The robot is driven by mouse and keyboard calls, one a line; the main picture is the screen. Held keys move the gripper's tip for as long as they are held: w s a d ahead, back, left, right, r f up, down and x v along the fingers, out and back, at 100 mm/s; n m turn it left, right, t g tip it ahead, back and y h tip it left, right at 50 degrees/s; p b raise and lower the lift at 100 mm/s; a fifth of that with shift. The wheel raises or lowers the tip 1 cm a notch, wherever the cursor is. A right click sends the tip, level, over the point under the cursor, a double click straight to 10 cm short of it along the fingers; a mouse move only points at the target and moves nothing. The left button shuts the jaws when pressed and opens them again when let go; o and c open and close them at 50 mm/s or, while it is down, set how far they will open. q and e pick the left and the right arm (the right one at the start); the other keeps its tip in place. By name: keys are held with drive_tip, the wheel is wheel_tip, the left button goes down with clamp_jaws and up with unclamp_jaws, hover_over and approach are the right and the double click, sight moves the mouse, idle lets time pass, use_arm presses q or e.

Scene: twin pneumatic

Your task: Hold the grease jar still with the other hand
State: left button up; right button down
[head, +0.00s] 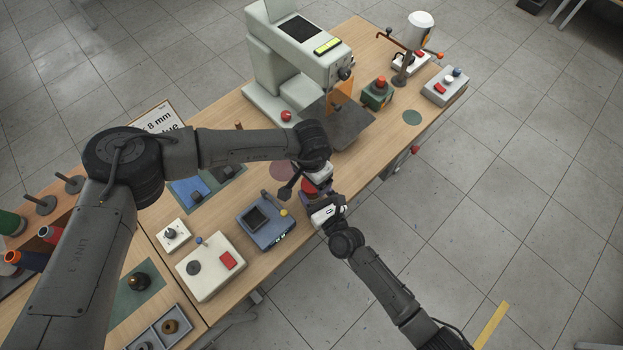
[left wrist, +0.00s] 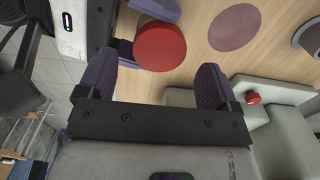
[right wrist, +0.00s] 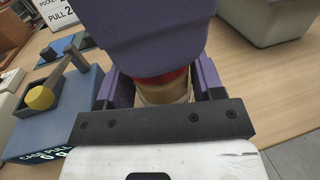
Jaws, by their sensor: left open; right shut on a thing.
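The grease jar, with a round red lid (left wrist: 160,45) and a cream body (right wrist: 163,92), stands on the wooden table near its front edge. My right gripper (right wrist: 155,85) is shut on the jar's body from the front side. My left gripper (left wrist: 155,82) is open above the jar, with its purple fingers apart. The red lid lies near the gap between them, closer to one finger, and I see no grip on it. In the right wrist view a large purple finger pad hides the jar's top. In the head view my grippers mostly cover the jar.
A blue device (head: 265,222) with a yellow knob stands left of the jar. A pale green press (head: 300,65) stands behind, with a grey plate in front. A flat maroon disc (left wrist: 235,27) lies on clear table nearby. A white box with a red button (head: 210,266) sits farther left.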

drive_tip(key=shift+c, duration=0.8)
unclamp_jaws()
drive_tip(key=v, duration=1.4)
